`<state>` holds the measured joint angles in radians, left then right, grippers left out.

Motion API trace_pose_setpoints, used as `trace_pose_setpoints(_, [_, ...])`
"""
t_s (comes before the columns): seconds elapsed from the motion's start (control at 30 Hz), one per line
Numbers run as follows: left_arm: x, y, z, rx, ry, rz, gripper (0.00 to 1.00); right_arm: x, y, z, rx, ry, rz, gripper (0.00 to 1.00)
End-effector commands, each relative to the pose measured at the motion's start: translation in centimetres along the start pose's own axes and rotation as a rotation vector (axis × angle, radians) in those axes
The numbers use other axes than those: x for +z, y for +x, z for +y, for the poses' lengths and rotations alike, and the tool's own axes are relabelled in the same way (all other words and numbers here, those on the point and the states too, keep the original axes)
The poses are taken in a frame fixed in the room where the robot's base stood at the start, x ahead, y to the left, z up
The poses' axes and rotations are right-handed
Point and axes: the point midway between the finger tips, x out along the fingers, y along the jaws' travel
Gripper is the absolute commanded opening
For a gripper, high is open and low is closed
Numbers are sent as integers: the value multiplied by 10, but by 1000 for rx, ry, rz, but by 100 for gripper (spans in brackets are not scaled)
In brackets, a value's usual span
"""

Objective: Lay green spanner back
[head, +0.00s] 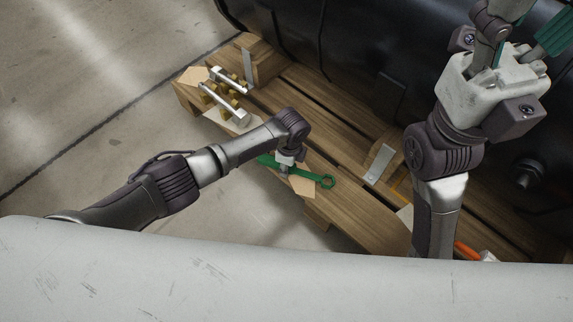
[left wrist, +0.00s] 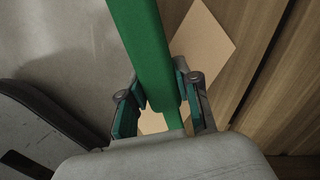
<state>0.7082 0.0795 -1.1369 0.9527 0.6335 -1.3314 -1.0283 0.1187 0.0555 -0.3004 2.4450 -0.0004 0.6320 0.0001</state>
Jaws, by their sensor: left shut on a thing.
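The green spanner (head: 325,181) is in my left gripper (head: 285,165), above the near edge of the wooden pallet. Its ring end points right and its other end is partly hidden behind my arm. In the left wrist view the green handle (left wrist: 147,45) runs between the two teal-padded fingers (left wrist: 165,103), which are shut on it. A tan diamond-shaped pad (head: 302,187) lies on the wood just below the spanner; it also shows in the left wrist view (left wrist: 207,42). My right gripper (head: 522,42) is raised at the upper right, fingers apart, tips partly cut off.
The wooden pallet (head: 335,138) carries brass-and-steel couplers (head: 222,100) at its left end, another tan pad (head: 194,75) and a metal bracket (head: 380,163). A large black tank (head: 350,50) stands behind. An orange item (head: 466,251) lies at the lower right.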

Motion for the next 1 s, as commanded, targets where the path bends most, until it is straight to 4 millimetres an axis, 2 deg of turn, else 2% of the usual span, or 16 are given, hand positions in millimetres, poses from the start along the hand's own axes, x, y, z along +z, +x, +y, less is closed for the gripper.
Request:
trace_pose_setpoints(0.37, [0, 5, 0, -1, 0, 0, 0, 1, -2, -1, -2, 0, -3, 62])
trace_pose_setpoints(0.4, [0, 5, 0, -1, 0, 0, 34, 1, 0, -1, -4, -1, 2, 62])
trace_pose_setpoints(0.57, [0, 5, 0, -1, 0, 0, 60, -1, 3, -1, -7, -2, 14, 62])
trace_pose_setpoints(0.87, [0, 5, 0, 1, 0, 0, 61, -1, 2, 0, 0, -2, 12, 62])
trace_pose_setpoints(1.0, [0, -4, 0, -1, 1, 1, 61, -1, 2, 0, -1, -2, 12, 62])
